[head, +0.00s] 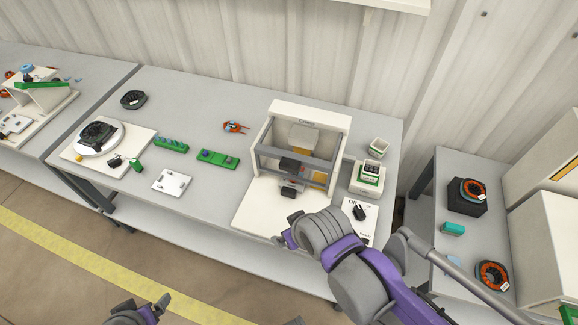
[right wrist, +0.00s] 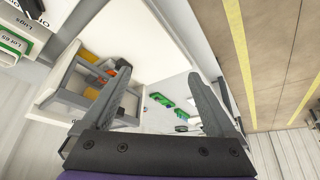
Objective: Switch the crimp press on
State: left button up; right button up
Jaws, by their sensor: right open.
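The crimp press (head: 311,112), a white frame with a grey crossbar and dark tooling, stands on the grey bench on a white base plate. At its right front is a white switch panel (head: 371,212) with a black knob (head: 360,212) and an "Off" label at its upper left. My right gripper (head: 289,238) is at the press's front edge, left of the knob and apart from it; my arm hides part of the panel's surroundings. In the right wrist view its jaws (right wrist: 158,75) are open and empty, with the press beside the left finger. My left gripper (head: 146,310) is low over the floor, its jaws unclear.
A labelled white box (head: 367,178) and a small open bin (head: 378,147) stand behind the panel. Green blocks (head: 217,158), a white plate (head: 172,181) and a stator on a turntable (head: 98,137) lie to the left. A second bench (head: 438,200) is at right.

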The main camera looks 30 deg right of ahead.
aim_at(359, 214)
jog(key=z, duration=2.05)
